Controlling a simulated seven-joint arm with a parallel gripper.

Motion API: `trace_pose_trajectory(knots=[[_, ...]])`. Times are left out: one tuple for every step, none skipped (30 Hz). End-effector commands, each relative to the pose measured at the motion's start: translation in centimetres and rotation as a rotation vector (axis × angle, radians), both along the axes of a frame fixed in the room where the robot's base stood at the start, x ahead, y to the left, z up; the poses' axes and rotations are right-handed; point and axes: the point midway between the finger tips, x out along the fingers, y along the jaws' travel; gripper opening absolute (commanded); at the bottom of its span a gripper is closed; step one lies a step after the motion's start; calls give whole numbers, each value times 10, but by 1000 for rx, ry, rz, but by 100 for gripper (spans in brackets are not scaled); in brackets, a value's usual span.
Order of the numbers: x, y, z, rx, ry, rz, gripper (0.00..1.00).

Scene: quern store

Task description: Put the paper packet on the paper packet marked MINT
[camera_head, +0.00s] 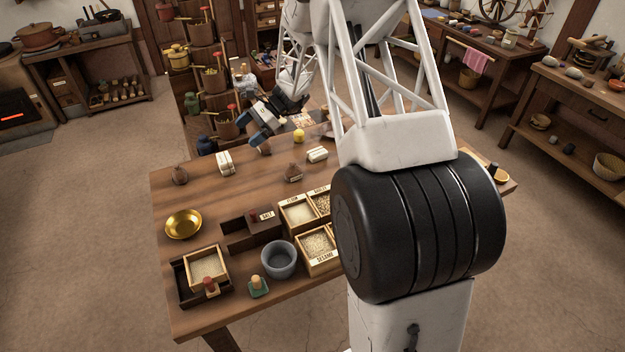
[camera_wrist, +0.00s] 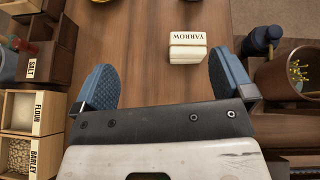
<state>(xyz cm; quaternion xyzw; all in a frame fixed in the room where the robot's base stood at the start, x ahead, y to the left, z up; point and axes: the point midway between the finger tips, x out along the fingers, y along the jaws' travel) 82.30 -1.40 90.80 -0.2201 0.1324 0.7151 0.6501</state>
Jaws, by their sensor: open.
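A cream paper packet (camera_wrist: 187,50) labelled YARROW lies ahead of my gripper (camera_wrist: 162,70) in the wrist view, nearer the right finger. In the head view it appears to be the left packet (camera_head: 225,162) on the wooden table. A second pale packet (camera_head: 317,155) lies further right; its label cannot be read. No MINT marking is legible in either view. My gripper (camera_head: 260,136) is open and empty, its blue fingers wide apart above the table's far side. It does not touch either packet. My arm hides the table's right part.
A brass bowl (camera_head: 183,223), a grey bowl (camera_head: 278,258) and labelled boxes (camera_head: 318,249) fill the near side. Bare wood lies around the left packet.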

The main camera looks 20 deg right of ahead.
Motion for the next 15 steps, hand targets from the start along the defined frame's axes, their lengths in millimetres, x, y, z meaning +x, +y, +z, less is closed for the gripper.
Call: trace_pose_trajectory(knots=[[-10,4,14,-22,-23,23,99],[-16,5,21,-35,-36,37,99],[-24,7,30,-53,-52,55,99],[-29,9,37,-67,-66,69,99],[-35,10,42,-80,-78,84,99],[-43,13,52,-98,-96,102,99],[-50,14,57,-111,-107,117,99],[-56,16,63,-123,-121,131,99],[-64,17,71,-142,-139,151,99],[-71,19,77,-155,-152,164,99],[-77,20,83,-168,-164,179,99],[-85,21,91,-185,-182,197,99],[-92,22,96,-199,-194,212,99],[-98,23,102,-211,-208,226,99],[-107,25,108,-230,-224,245,99]])
